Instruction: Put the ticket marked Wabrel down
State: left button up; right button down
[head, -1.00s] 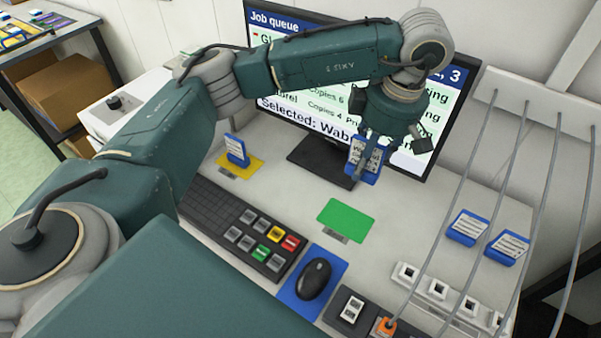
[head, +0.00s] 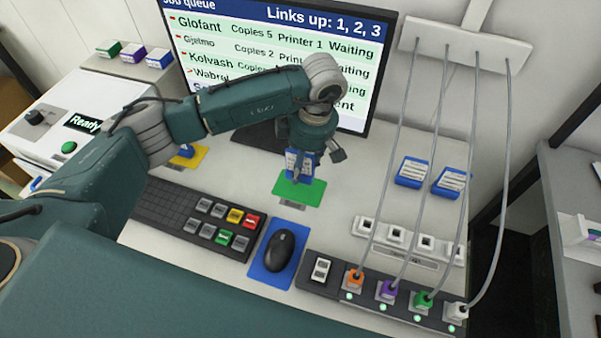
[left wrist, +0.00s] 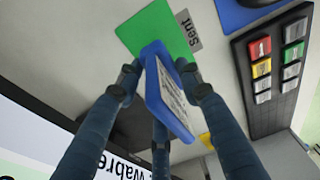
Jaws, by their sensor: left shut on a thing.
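A blue ticket (head: 293,160) with a white printed face is held by my left gripper (head: 301,172). The fingers are shut on it, and the ticket also shows between them in the left wrist view (left wrist: 158,85). Its printed name is too small to read. It is over the back part of a green mat (head: 312,192), low and close to it; I cannot tell if they touch. My right gripper is not in view.
The monitor (head: 385,60) stands behind. A keyboard (head: 165,208), a mouse (head: 280,250) on a blue pad and a row of coloured plugs with cables (head: 387,290) lie in front. Two blue tickets (head: 412,172) sit at right. A yellow mat (head: 197,158) is left, partly behind my arm.

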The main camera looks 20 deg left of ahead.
pick_arm(q)
notch_tip(320, 180, down, 4)
jog(key=shift+s+f+p, duration=0.1)
jog(key=shift+p, duration=0.2)
jog(key=shift+f+b, duration=0.15)
jog(key=shift+b, duration=0.15)
jog(key=o, duration=1.2)
